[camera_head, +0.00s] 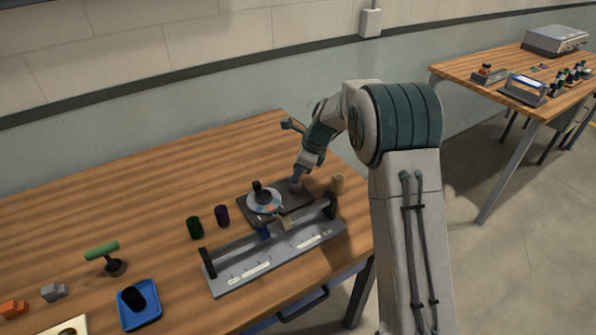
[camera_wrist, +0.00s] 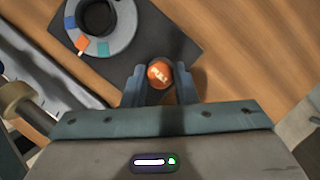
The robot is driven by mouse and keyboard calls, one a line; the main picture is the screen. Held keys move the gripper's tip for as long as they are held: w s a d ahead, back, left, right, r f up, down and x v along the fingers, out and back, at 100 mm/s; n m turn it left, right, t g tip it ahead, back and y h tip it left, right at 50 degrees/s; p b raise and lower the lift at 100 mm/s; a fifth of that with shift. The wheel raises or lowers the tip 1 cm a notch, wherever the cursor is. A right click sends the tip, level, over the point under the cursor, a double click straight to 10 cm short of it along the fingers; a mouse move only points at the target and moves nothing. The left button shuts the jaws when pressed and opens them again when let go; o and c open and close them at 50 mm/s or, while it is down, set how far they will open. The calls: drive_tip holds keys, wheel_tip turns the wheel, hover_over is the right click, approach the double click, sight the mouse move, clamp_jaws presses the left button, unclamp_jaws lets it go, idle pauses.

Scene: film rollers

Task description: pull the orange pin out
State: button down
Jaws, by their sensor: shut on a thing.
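The orange pin (camera_wrist: 159,74) shows in the wrist view as a round orange top with a pale mark. My gripper (camera_wrist: 160,80) is shut on it, with one finger on each side. The pin is at the edge of a dark plate (camera_wrist: 165,45) that carries a grey ring-shaped dial (camera_wrist: 120,40) with coloured segments. In the head view my gripper (camera_head: 297,184) is low over the right part of the dark plate, beside the dial (camera_head: 264,204). The pin is hidden there, and I cannot tell whether its lower end is still seated.
A grey rail fixture (camera_head: 275,257) with upright ends stands in front of the plate. A dark green cylinder (camera_head: 195,228) and a purple one (camera_head: 222,215) stand to the left. A blue tray (camera_head: 152,311) and a green-topped stand (camera_head: 103,252) are farther left. The table's back left is clear.

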drive_tip(key=shift+r, duration=0.4)
drive_tip(key=shift+f, duration=0.1)
drive_tip(key=c, duration=1.2)
unclamp_jaws()
drive_tip(key=shift+o, duration=0.2)
drive_tip(key=w+v, duration=0.1)
drive_tip(key=v, duration=1.2)
drive_tip(key=shift+s+d+r, duration=0.15)
drive_tip(key=shift+s+r, duration=0.25)
drive_tip(key=shift+s, duration=0.1)
